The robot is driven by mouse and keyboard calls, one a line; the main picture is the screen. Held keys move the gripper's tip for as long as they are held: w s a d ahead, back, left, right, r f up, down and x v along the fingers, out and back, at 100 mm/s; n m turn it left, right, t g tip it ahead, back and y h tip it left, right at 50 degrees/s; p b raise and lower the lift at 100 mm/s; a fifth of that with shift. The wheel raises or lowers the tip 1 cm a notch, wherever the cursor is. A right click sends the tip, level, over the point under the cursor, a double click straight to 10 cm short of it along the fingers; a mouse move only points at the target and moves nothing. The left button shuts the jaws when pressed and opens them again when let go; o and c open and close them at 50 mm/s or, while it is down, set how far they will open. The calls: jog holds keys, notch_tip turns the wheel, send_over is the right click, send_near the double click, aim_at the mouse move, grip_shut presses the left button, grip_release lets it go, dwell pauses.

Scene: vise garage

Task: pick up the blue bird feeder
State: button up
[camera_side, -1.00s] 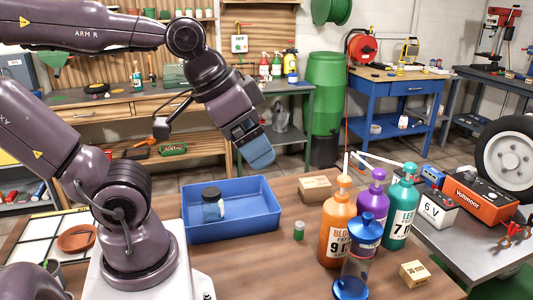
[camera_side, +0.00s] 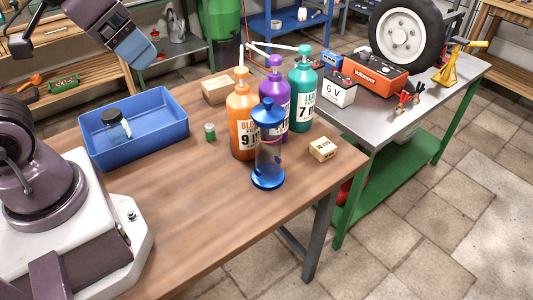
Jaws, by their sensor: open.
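The blue bird feeder (camera_side: 268,150) stands upright on the wooden table, with a blue cap, a clear tube and a round blue base. It is in front of the orange bottle (camera_side: 243,118) and the purple bottle (camera_side: 278,95), and hides part of both. My gripper (camera_side: 141,52) is at the upper left, high above the table and behind the blue tray, well away from the feeder. It is open, and I see nothing in it.
A teal bottle (camera_side: 302,90) stands behind the feeder. A small box (camera_side: 323,149) is to its right, a green-lidded jar (camera_side: 210,132) to its left. A blue tray (camera_side: 150,149) holds a dark-lidded jar (camera_side: 117,124). The table (camera_side: 215,215) is clear in front.

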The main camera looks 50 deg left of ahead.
jog(key=n+t+y, duration=0.3)
jog(key=n+t, duration=0.3)
jog(key=n, duration=0.4)
send_over(260, 145)
jog(key=s+d, duration=0.3)
jog(key=d, duration=0.1)
notch_tip(260, 145, down, 19)
jog(key=s+a+f+m+t+y, duration=0.1)
jog(key=s+f+m+t+y, duration=0.2)
jog(key=s+f+m+t, duration=0.35)
jog(key=shift+g, duration=0.45)
jog(key=x, duration=0.7)
jog(key=shift+w+a, duration=0.1)
jog(key=shift+w, duration=0.15)
jog(key=shift+d+x, duration=0.2)
jog(key=shift+x, duration=2.4)
jog(key=shift+w+r, duration=0.1)
jog(key=c, duration=1.6)
grip_shut()
